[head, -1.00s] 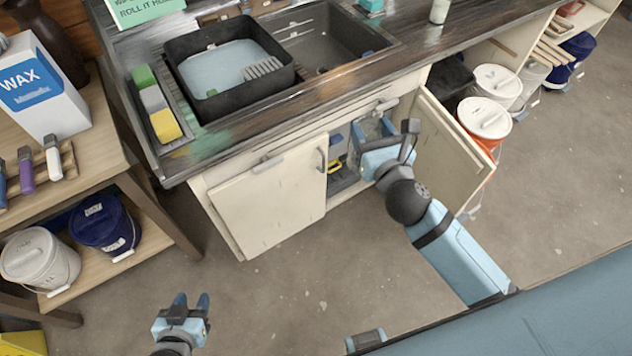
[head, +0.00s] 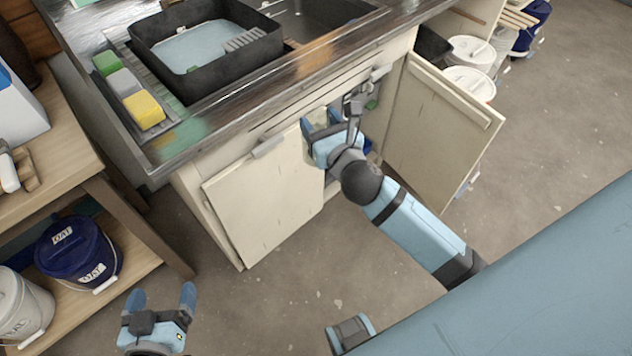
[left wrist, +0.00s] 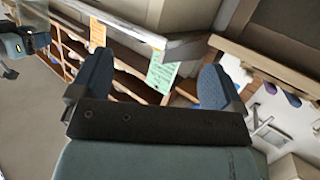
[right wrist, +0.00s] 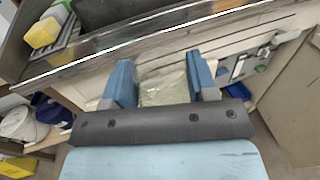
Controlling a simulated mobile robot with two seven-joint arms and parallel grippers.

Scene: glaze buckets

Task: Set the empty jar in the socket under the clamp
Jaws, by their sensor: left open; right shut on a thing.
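My right gripper (right wrist: 160,80) is shut on a pale, see-through jar (right wrist: 165,88), which seems empty. In the head view this gripper (head: 321,122) is at the front of the sink cabinet, by the upper corner of its closed left door and the edge of the opening; the jar is mostly hidden by the fingers. In the right wrist view a grey metal bracket (right wrist: 247,62) is inside the opening; I cannot tell if it is the clamp. The socket cannot be made out. My left gripper (head: 160,305) is open and empty, low over the floor near the shelf.
The cabinet's left door (head: 262,195) is closed and its right door (head: 440,130) stands open. The counter edge overhangs the opening. A black tub (head: 205,50) and sponges (head: 140,108) are on the counter. A blue bucket (head: 78,250) is on the left shelf. The floor between is clear.

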